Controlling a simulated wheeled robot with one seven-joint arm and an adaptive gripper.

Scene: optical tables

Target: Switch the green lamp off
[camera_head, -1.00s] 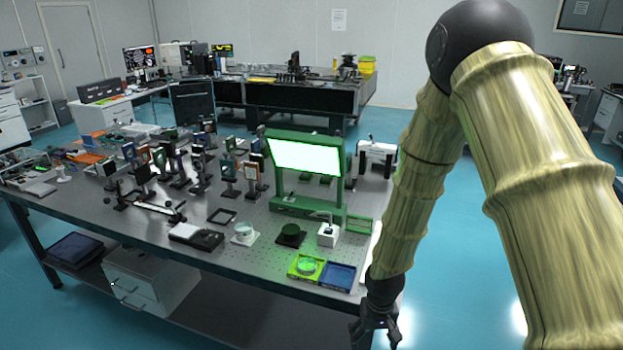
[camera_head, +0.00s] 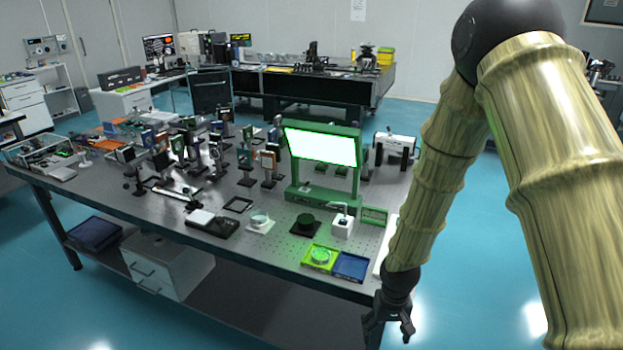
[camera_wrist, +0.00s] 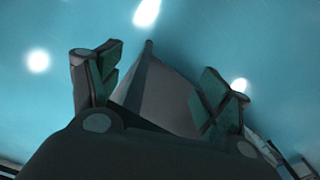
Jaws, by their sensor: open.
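The green lamp (camera_head: 357,178) stands on the optical table, a green frame with a bright, lit white panel (camera_head: 320,146) across its top. The panel glows. A small light lever-like part (camera_head: 339,206) shows near its base, above a white block; I cannot tell whether it is the lamp's switch. My gripper (camera_head: 388,325) hangs off the front right edge of the table, lower than the tabletop and apart from the lamp. In the wrist view my gripper (camera_wrist: 160,85) is open and empty, its fingers spread over blue floor and a grey surface.
The optical table (camera_head: 225,262) carries several optics mounts at left. Blue floor (camera_head: 470,260) lies clear at right.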

